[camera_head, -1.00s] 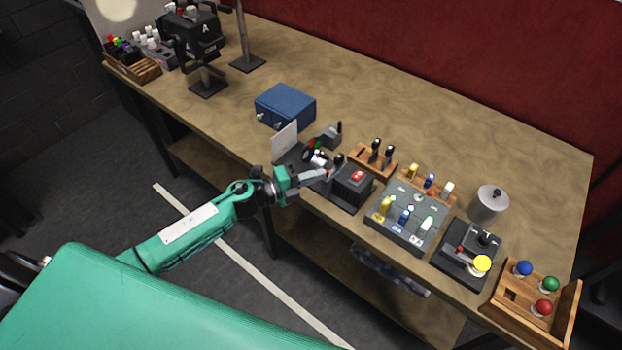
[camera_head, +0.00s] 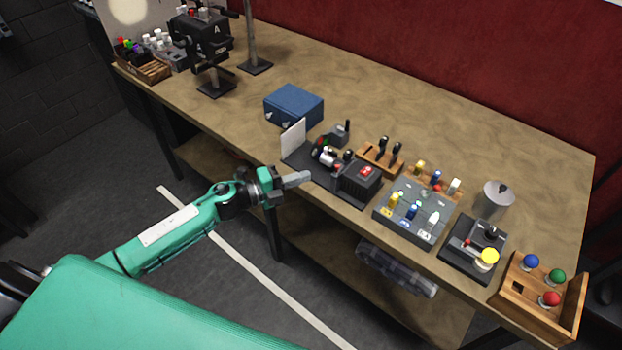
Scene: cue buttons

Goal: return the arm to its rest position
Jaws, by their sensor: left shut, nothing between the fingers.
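My left arm comes in from the left, green and black. Its gripper (camera_head: 297,179) is shut and empty. It is in front of the workbench's (camera_head: 420,110) near edge, apart from the black device with a red button (camera_head: 361,178). The forearm stretches over the floor between my green body and the bench. My right gripper is not in view.
On the bench are a blue box (camera_head: 293,105), a grey panel with coloured buttons (camera_head: 413,211), a black joystick box with a yellow knob (camera_head: 473,249), a metal canister (camera_head: 494,200) and a wooden box with coloured knobs (camera_head: 540,296). Bare floor lies before the bench.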

